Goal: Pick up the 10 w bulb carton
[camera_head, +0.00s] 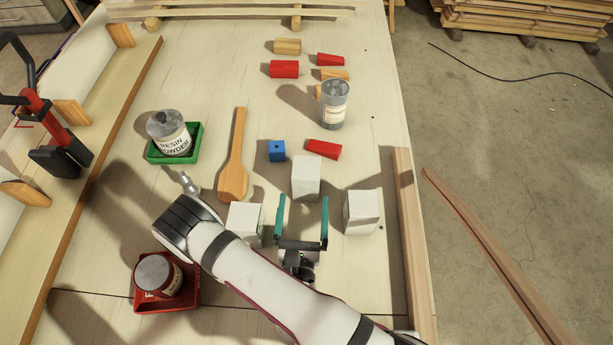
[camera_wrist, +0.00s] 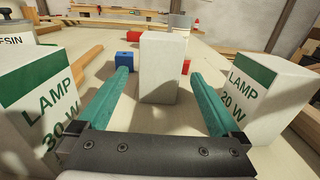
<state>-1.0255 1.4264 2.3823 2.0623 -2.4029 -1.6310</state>
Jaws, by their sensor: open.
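Three white cartons stand upright on the bench near my gripper. The middle carton (camera_head: 306,177) lies just beyond my fingertips; its blank face fills the gap between them in the wrist view (camera_wrist: 159,68). The left carton (camera_head: 246,222) reads LAMP 30 W on a green and white label in the wrist view (camera_wrist: 40,98). I see no 10 W marking; any label on the middle carton is hidden. My gripper (camera_head: 303,204) is open and empty, with teal fingers.
Beyond the middle carton are a blue block (camera_head: 277,151), red blocks (camera_head: 324,149) and a grey tin (camera_head: 335,104). A wooden paddle (camera_head: 235,165) and a green tray (camera_head: 197,147) with a resin powder jar are left. A wooden strip (camera_head: 411,240) runs along the right edge.

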